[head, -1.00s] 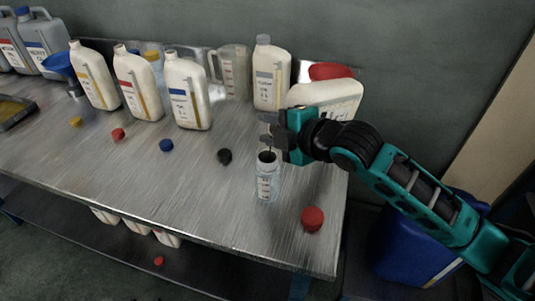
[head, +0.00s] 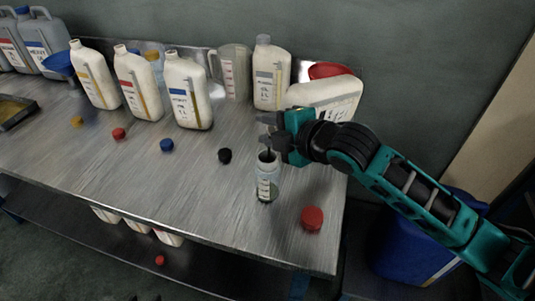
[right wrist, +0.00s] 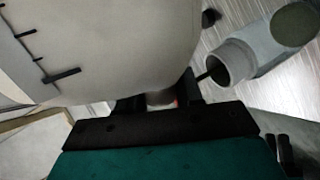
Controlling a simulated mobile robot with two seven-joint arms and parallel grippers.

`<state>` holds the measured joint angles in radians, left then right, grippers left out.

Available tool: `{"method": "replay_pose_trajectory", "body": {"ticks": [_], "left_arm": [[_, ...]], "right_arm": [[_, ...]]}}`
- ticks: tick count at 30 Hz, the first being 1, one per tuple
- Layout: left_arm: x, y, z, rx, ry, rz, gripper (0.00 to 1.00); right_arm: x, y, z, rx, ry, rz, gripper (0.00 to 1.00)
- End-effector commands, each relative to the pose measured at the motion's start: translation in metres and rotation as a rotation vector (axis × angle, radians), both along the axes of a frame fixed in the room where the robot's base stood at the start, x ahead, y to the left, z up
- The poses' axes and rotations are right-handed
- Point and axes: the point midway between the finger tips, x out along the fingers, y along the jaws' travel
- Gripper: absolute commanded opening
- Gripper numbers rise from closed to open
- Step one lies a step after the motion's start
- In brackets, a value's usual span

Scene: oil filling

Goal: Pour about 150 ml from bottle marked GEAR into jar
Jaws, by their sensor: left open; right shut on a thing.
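My right gripper (head: 275,132) is shut on a white bottle (head: 332,94), tipped nearly on its side above the jar. Its label is too small to read, and its neck is hidden behind the gripper. The clear jar (head: 268,183) stands upright on the bench below the gripper. A thin dark stream enters its mouth, and dark greenish oil lies at its bottom. In the right wrist view, the bottle (right wrist: 110,45) fills the upper left, and the jar (right wrist: 262,55) shows with the stream at its mouth. Dark tips, apparently my left gripper (head: 146,298), barely show at the bottom edge.
Several white bottles (head: 187,92) and a measuring jug (head: 232,72) stand along the back. Loose caps, including a black one (head: 225,156) and a red one (head: 312,218), lie around the jar. A red funnel (head: 330,71) is behind the held bottle. The bench front is mostly clear.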

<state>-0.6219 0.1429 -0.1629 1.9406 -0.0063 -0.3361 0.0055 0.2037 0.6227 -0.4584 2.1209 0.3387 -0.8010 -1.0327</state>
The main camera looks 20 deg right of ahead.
Motion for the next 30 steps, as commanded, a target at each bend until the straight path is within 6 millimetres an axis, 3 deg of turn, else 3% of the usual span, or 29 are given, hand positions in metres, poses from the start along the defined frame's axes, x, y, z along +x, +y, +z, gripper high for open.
{"method": "replay_pose_trajectory", "body": {"ticks": [30], "left_arm": [[-0.0027, 0.0001, 0.0034, 0.0, 0.006, 0.0, 0.43]], "right_arm": [[0.0003, 0.0008, 0.0028, -0.042, -0.023, 0.002, 0.0]]}}
